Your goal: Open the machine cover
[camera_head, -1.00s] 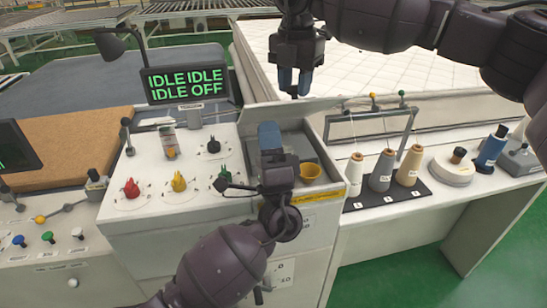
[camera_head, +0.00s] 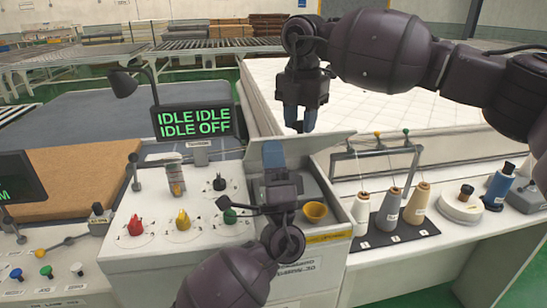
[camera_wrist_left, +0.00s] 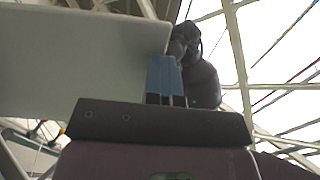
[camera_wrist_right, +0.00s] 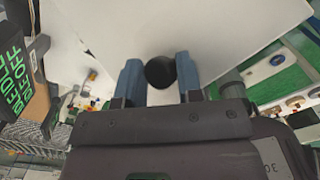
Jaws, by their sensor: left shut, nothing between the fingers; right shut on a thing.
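The pale machine cover (camera_head: 330,143) stands raised and tilted behind an open grey bay in the head view. My right gripper (camera_head: 298,128) is at the cover's top edge. In the right wrist view, it (camera_wrist_right: 158,75) is shut on a dark round knob (camera_wrist_right: 160,72), with the cover's white face (camera_wrist_right: 200,30) behind. My left gripper (camera_head: 274,150) is shut and empty, upright in front of the cover. In the left wrist view its blue fingers (camera_wrist_left: 164,78) are beside a large pale panel (camera_wrist_left: 80,55); contact is unclear.
A yellow cup (camera_head: 315,212) sits at the bay, right of the left gripper. Red, yellow and green knobs (camera_head: 182,220) and a display (camera_head: 193,122) stand left. Thread cones (camera_head: 389,207) on a black mat are right. A white mattress (camera_head: 390,90) lies behind.

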